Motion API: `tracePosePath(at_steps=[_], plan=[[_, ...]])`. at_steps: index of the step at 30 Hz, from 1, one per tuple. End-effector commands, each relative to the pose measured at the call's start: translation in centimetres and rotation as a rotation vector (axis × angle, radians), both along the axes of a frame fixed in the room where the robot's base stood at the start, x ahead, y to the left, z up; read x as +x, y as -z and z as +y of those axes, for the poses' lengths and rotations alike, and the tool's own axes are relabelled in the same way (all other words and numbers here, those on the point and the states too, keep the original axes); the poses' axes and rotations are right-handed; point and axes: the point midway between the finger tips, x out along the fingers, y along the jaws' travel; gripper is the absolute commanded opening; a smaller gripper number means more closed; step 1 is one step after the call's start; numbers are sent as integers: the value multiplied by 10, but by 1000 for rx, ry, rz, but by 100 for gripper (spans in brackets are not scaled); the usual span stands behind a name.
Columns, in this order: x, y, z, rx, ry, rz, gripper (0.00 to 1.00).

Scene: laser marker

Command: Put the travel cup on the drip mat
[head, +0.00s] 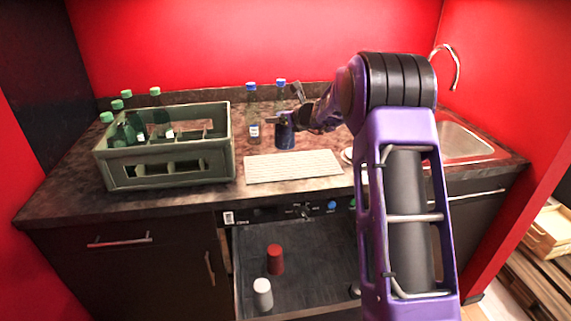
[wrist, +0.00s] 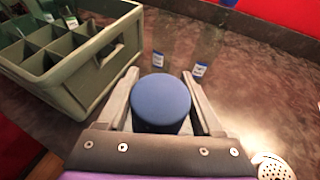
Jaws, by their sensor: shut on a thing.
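The travel cup is a dark blue cylinder (head: 284,135) above or on the counter behind the drip mat; its round blue top fills the middle of the wrist view (wrist: 161,103). My gripper (wrist: 161,85) is shut on the cup, with one finger on each side. In the head view my gripper (head: 284,117) is at the cup's upper part. The cup looks upright. I cannot tell whether its base touches the counter. The drip mat (head: 293,166) is a pale, ribbed rectangle at the counter's front, just in front of the cup, with nothing on it.
A grey-green crate (head: 165,165) with green-capped bottles stands left of the mat. Two clear bottles with blue caps (head: 252,108) stand behind the cup. A sink (head: 462,142) is at the right. Below, an open dishwasher drawer holds a red cup (head: 275,259) and a white cup (head: 263,294).

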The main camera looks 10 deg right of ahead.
Motion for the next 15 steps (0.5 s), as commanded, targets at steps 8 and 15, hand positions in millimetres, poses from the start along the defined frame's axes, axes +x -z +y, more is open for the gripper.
tracePosePath(at_steps=[8,15], plan=[[1,48,1,2,3,4,3],[1,67,0,2,3,1,3]])
